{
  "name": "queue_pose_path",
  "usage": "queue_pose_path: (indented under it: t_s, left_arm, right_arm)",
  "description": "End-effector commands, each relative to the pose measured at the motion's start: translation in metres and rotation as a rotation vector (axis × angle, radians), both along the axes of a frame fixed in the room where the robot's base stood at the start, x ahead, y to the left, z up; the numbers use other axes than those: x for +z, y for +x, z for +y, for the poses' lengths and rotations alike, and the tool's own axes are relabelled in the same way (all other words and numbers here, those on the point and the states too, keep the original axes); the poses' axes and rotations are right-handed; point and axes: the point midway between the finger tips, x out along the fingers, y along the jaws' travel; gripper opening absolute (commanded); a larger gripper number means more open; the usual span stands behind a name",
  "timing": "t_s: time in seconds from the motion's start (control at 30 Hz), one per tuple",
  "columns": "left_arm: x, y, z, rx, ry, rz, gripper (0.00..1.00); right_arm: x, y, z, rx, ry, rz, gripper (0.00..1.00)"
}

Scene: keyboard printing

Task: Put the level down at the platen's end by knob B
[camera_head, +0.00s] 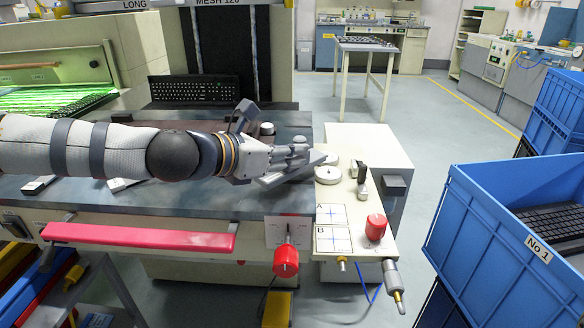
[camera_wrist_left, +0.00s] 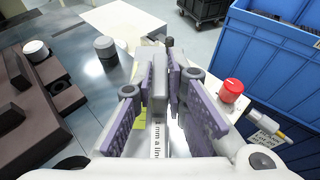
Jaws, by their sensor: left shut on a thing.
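My left gripper (camera_head: 300,165) reaches in from the left over the right end of the dark platen (camera_head: 215,198). In the left wrist view its purple-padded fingers (camera_wrist_left: 168,95) are shut on a grey bar, the level (camera_wrist_left: 157,92). A white strip with "1 mm a line" shows below the bar. In the head view the hand mostly hides the level, and I cannot tell whether it touches the platen. A card marked B (camera_head: 333,240) lies on the cream side table, beside a red knob (camera_head: 376,226). Another red knob (camera_head: 286,262) is on the platen's front. My right gripper is out of view.
A card marked A (camera_head: 331,214) lies behind card B. Pale discs (camera_head: 329,174) and a black-and-grey tool (camera_head: 362,180) stand on the side table. A blue crate (camera_head: 470,240) stands at the right. A pink-red bar (camera_head: 140,237) runs along the front edge.

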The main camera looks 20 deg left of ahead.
Motion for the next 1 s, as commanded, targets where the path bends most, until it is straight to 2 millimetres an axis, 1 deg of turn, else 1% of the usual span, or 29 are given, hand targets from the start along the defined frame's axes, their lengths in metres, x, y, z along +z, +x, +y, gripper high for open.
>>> queue_pose_path:
  t_s: [0.03, 0.07, 0.33, 0.47, 0.5, 0.57, 0.6, 0.87, 0.93, 1.0]
  left_arm:
    - [-0.02, -0.001, 0.0, 0.0, -0.001, 0.015, 0.0]
    - [-0.023, -0.001, 0.0, 0.001, -0.002, 0.014, 0.0]
    - [-0.02, -0.001, 0.0, 0.001, -0.001, 0.003, 0.0]
    - [-0.025, -0.001, 0.0, 0.001, -0.001, 0.005, 0.0]
    - [-0.026, -0.001, 0.0, 0.001, -0.001, 0.006, 0.15]
    - [-0.025, -0.001, 0.0, 0.001, -0.001, 0.005, 0.28]
    - [-0.024, -0.001, 0.0, 0.001, -0.001, 0.004, 0.33]
    - [-0.023, -0.001, 0.0, 0.001, -0.001, 0.004, 0.33]
    - [-0.016, -0.001, 0.0, 0.001, 0.0, -0.001, 0.33]
    - [-0.012, -0.009, 0.005, 0.003, -0.002, -0.001, 0.33]
  right_arm:
    - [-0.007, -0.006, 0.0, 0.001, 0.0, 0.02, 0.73]
    - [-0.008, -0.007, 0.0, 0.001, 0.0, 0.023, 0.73]
    - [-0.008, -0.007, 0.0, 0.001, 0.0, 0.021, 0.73]
    - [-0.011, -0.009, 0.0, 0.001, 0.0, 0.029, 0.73]
    - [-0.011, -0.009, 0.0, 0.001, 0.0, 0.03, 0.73]
    - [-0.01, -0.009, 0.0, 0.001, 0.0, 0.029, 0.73]
    - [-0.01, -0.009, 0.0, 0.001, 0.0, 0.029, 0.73]
    - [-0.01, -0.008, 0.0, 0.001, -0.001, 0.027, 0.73]
    - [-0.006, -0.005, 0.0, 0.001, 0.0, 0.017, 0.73]
    - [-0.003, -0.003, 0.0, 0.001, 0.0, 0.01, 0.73]
